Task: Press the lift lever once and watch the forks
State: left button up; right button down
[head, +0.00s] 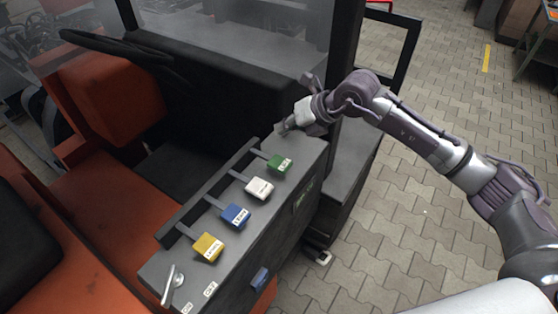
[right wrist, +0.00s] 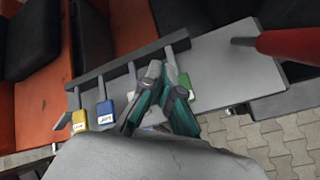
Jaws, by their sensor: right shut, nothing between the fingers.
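A grey console (head: 150,268) carries a row of four-sided lever knobs: yellow (head: 207,247), blue (head: 234,216), white (head: 258,188) and green (head: 280,164). Their labels are too small to read surely, so I cannot tell which is the lift lever. My right gripper (head: 284,129) is above the console's far end, beyond the green knob. In the right wrist view the closed fingers (right wrist: 163,70) are empty and appear in front of the row, between the blue knob (right wrist: 105,113) and the green knob (right wrist: 187,84); the white knob is mostly hidden. The forks and my left gripper are not in view.
A red bar (right wrist: 290,45) crosses the right wrist view's upper right. Paved floor (head: 400,230) is clear at right.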

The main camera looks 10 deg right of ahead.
jog(key=b, duration=0.5)
send_near(272, 159)
jog(key=w+a+f, duration=0.2)
jog(key=a, duration=0.1)
jog(key=shift+w+f, duration=0.2)
jog(key=shift+w, duration=0.15)
jog(key=shift+f, duration=0.4)
dwell(0.5)
jog(key=shift+f+b, duration=0.4)
jog(key=shift+b, duration=0.2)
